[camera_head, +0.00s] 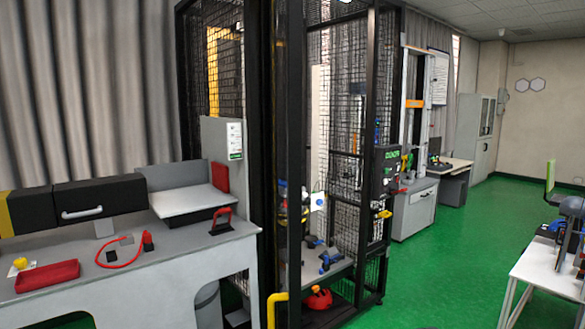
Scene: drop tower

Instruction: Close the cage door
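The cage (347,130) is a tall black-framed enclosure with black wire mesh, standing in the middle of the view. A tall dark panel (290,150) at its near left side looks like the cage door, seen nearly edge-on and standing open. A yellow handle-like bar (270,308) shows low by this panel. The front of the cage is open to view, with a grey base plate (318,268) and blue and dark parts inside. A black control box (387,170) is on the right post, with a yellow latch-like piece (384,213) below it. My gripper is not in view.
A grey workbench (140,272) stands at the left with a red tray (47,276) and a black-and-grey machine (90,205). A red helmet-like object (317,298) lies low in the cage. A white table (548,265) is at the right. Green floor (440,270) between is clear.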

